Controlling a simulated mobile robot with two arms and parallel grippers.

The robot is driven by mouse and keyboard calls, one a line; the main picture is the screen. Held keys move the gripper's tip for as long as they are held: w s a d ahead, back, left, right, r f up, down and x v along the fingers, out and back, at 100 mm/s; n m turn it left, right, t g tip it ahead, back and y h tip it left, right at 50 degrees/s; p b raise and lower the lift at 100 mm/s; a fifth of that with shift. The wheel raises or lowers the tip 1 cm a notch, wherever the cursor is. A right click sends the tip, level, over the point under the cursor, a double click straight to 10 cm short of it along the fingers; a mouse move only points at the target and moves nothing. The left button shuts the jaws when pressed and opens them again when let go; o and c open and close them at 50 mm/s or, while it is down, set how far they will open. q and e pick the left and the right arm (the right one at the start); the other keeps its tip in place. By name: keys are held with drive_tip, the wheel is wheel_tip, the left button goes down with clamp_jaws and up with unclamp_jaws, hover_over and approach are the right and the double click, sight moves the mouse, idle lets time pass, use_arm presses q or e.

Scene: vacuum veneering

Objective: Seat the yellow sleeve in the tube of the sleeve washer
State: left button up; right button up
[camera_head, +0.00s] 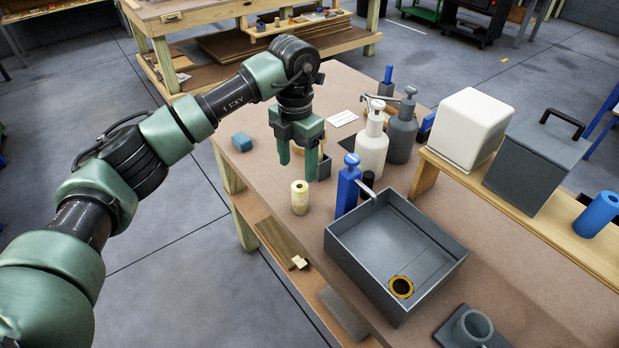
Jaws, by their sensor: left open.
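A pale yellow sleeve (300,198) stands upright on the brown bench top, near its left edge, with its open end up. My left gripper (297,160) points down above the bench, a little behind the sleeve. Its two green fingers are apart, and it does not touch the sleeve. A grey block with an upright round tube (472,327) stands at the bottom right, partly cut off by the picture edge; it may be the sleeve washer. My right gripper is not in view.
Pump bottles (371,150) stand behind. A wooden shelf (520,205) carries a white box, a grey lidded box and a blue roll (598,213).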

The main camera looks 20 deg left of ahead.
sight(300, 186)
use_arm(q)
drive_tip(key=shift+w+d, duration=0.35)
drive_tip(key=shift+d, duration=0.1)
drive_tip(key=shift+s+f, duration=0.15)
drive_tip(key=shift+f, duration=0.1)
drive_tip(key=shift+s+a+f+p, duration=0.1)
drive_tip(key=shift+s+f+p, duration=0.85)
drive_tip(key=shift+f, duration=0.1)
drive_tip(key=f, duration=0.2)
drive_tip(key=f+p, duration=0.1)
drive_tip(key=shift+w, duration=0.25)
drive_tip(key=shift+f, duration=0.65)
drive_tip(key=c, duration=1.3)
clamp_jaws()
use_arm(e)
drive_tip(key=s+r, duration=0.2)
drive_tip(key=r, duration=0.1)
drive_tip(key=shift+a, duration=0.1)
use_arm(q)
drive_tip(key=shift+r, duration=0.15)
